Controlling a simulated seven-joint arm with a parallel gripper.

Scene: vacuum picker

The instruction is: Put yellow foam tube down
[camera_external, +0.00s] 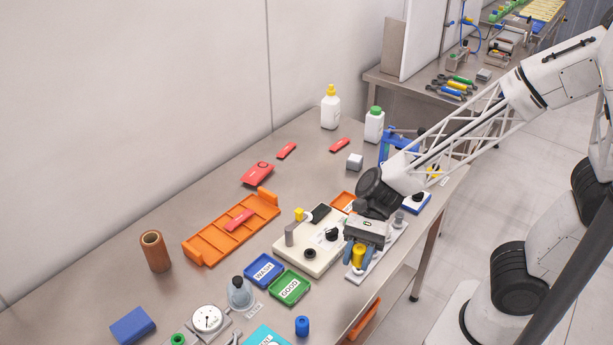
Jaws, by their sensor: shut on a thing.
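The yellow foam tube (358,256) is a short yellow cylinder. It is held between the fingers of my gripper (357,252), which points down at the front right part of the workbench (190,288). The tube looks upright and is over or on a pale grey plate (357,272). I cannot tell whether its lower end touches the plate. The gripper body and fingers hide the upper part of the tube and much of the plate.
A cream fixture (292,258) with a grey post and black knobs stands just left of my gripper. A green GOOD tray (307,297) and a blue WASH tray (282,272) lie farther left. A blue stand (388,140) and bottles stand behind. The bench's front edge is close.

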